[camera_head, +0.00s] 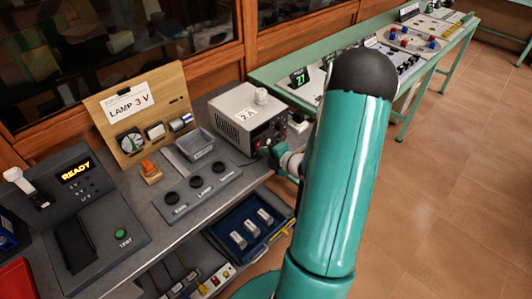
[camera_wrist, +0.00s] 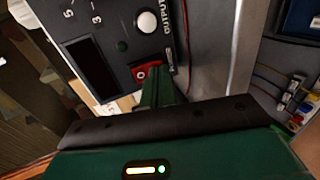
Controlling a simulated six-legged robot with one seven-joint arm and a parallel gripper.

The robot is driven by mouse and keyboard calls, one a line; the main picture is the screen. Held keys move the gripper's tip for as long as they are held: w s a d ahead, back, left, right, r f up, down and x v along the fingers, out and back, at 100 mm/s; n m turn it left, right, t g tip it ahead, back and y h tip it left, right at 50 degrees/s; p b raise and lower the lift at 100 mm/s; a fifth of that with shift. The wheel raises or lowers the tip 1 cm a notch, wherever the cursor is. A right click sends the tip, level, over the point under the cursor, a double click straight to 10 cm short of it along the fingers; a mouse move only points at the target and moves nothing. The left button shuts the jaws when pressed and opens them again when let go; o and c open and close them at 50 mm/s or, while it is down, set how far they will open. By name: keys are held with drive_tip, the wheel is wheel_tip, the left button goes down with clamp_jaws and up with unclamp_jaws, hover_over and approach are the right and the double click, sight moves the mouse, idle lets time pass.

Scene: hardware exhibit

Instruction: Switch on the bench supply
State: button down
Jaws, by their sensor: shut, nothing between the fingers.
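The bench supply (camera_head: 243,108) is a pale grey box with a "2 A" label, on the grey bench in the head view. Its dark front panel (camera_wrist: 125,55) fills the top of the wrist view, turned sideways. The panel has a dark display window (camera_wrist: 92,66), a white round button (camera_wrist: 147,22) beside the word OUTPUT, a small dark green round part (camera_wrist: 121,46) and a red part with a pale mark (camera_wrist: 146,71). My gripper (camera_wrist: 156,82) is shut and empty, its green fingers close to the red part. I cannot tell whether they touch.
Left of the supply are a grey tray (camera_head: 194,144), a board marked "LAMP 3 V" (camera_head: 167,100), an orange-topped part (camera_head: 150,170) and a tester reading READY (camera_head: 75,172). A blue tray (camera_head: 248,232) sits below. Green tables (camera_head: 268,75) run behind; open floor lies right.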

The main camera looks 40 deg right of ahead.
drive_tip(key=shift+w+f+t, duration=0.15)
drive_tip(key=shift+t, duration=0.15)
drive_tip(key=shift+w+r, duration=0.1)
drive_tip(key=shift+r, duration=0.8)
drive_tip(key=shift+r, duration=0.1)
